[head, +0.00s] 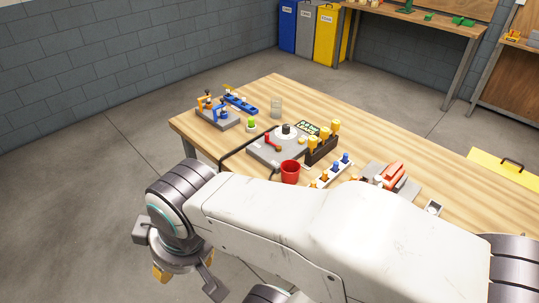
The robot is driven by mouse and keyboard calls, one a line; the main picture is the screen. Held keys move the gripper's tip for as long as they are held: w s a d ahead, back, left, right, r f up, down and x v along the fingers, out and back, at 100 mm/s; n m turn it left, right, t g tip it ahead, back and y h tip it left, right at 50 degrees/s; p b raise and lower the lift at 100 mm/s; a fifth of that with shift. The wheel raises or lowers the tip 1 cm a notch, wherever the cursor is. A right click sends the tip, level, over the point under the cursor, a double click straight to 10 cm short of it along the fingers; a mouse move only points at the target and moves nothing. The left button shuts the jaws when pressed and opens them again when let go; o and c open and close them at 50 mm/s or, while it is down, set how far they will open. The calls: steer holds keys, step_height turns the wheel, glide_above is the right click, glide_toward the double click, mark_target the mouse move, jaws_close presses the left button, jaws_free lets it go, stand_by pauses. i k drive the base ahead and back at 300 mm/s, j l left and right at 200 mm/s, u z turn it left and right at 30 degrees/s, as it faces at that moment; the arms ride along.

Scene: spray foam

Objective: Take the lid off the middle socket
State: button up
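My gripper (187,281) hangs at the lower left, beside the table and over the floor. Its two fingers look spread apart, with nothing seen between them. A white strip (325,178) with blue-topped pieces stands on the table, partly hidden by my arm. A grey plate (262,150) lies left of it, bearing a white disc with a dark centre (287,131) and a red lever (271,142). I cannot tell for certain which part is the middle socket or its lid. My gripper is well apart from all of these.
On the wooden table (370,140) stand a red cup (290,171), a dark rack (321,151) with yellow-topped pieces, a clear cup (276,106), and an orange-and-blue fixture (218,114). Free tabletop lies behind the rack.

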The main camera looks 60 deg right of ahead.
mark_target(376, 181)
steer(key=z, duration=2.9)
